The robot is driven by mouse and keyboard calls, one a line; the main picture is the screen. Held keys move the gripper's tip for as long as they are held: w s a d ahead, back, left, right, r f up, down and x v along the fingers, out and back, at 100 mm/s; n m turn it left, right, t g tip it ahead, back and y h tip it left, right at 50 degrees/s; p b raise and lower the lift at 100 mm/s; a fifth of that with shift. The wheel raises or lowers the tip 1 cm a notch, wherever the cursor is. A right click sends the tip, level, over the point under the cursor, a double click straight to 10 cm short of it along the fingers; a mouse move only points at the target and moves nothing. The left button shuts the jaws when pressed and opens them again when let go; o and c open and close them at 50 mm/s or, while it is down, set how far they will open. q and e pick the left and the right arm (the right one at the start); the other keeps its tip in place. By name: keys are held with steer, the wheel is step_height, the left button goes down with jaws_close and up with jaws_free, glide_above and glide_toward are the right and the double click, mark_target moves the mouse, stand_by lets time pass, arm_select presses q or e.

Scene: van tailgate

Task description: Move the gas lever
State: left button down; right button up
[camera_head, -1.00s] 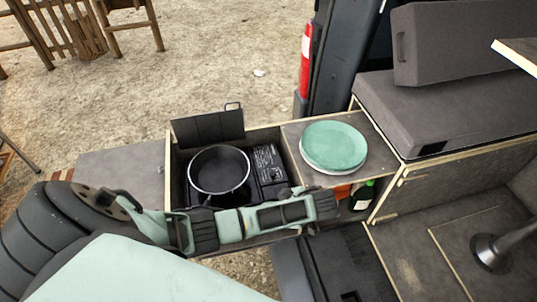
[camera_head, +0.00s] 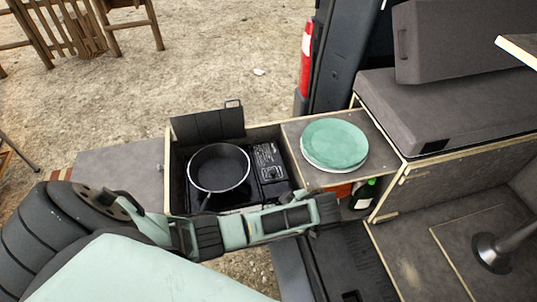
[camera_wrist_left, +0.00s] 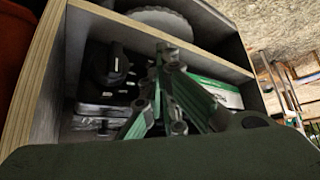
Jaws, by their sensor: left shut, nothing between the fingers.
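The gas stove (camera_head: 265,160) sits in an open wooden box, with a black pan (camera_head: 220,168) on its left part. A dark panel with pale markings shows on its right part; I cannot make out a gas lever there. My left gripper (camera_head: 328,210) is at the near right corner of the box, its fingers dark and small in the head view. In the left wrist view the gripper (camera_wrist_left: 163,55) is shut and empty, in front of an open compartment. A black knob-like part (camera_wrist_left: 108,66) is left of the fingertips, apart from them; whether it is the gas lever is unclear. My right gripper is out of view.
Green plates (camera_head: 335,143) are stacked on the wooden top right of the stove. A bottle (camera_head: 362,196) stands in a recess below. In the left wrist view, a wooden divider (camera_wrist_left: 205,58) and a green-and-white item (camera_wrist_left: 215,93) are near the fingers.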

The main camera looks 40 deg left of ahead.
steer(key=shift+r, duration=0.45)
arm_select(q)
steer(key=shift+d+r, duration=0.2)
steer(key=shift+d, duration=0.4)
steer(key=shift+d+r, duration=0.2)
steer(key=shift+d, duration=0.4)
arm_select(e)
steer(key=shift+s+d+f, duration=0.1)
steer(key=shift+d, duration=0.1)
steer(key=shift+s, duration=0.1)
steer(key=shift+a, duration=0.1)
arm_select(q)
steer(key=v, duration=1.2)
steer(key=shift+s, duration=0.1)
